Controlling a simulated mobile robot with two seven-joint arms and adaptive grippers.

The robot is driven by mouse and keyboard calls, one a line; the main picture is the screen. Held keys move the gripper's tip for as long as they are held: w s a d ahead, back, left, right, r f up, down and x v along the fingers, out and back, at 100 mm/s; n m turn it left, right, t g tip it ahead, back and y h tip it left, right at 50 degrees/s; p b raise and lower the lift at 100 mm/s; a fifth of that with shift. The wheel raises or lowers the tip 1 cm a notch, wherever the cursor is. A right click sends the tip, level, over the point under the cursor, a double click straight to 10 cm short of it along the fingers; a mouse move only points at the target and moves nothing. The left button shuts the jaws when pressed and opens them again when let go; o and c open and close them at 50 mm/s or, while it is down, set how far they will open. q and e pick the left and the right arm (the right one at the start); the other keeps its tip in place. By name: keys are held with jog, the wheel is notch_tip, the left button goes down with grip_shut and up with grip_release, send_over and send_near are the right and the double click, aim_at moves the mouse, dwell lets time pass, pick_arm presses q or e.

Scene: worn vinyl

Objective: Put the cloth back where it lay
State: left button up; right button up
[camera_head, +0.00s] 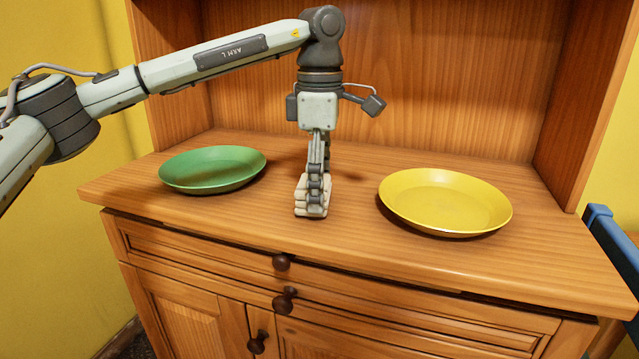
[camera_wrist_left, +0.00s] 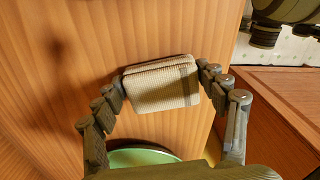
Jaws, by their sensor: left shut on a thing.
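My left gripper (camera_head: 314,188) points down over the wooden cabinet top (camera_head: 345,235), between the two plates. It is shut on a folded cream cloth (camera_wrist_left: 160,84) with a brown stripe, which lies between its fingers in the left wrist view. In the head view the cloth (camera_head: 302,196) shows as a small cream bundle at the fingertips, partly covered by them. It is low over the cabinet top; I cannot tell whether it touches. My right gripper is not in view.
A green plate (camera_head: 213,168) is left of my left gripper; a yellow plate (camera_head: 445,201) is to its right. The cabinet's back panel (camera_head: 440,80) rises behind. Bare wood lies in front of the gripper and right of the yellow plate. A blue bar (camera_head: 612,245) shows at the right edge.

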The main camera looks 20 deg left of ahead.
pick_arm(q)
jog(key=shift+f, duration=0.35)
dwell(0.3)
jog(key=o, duration=1.1)
jog(key=shift+r, duration=0.1)
jog(key=shift+r+p, duration=1.85)
jog(key=shift+r, duration=2.1)
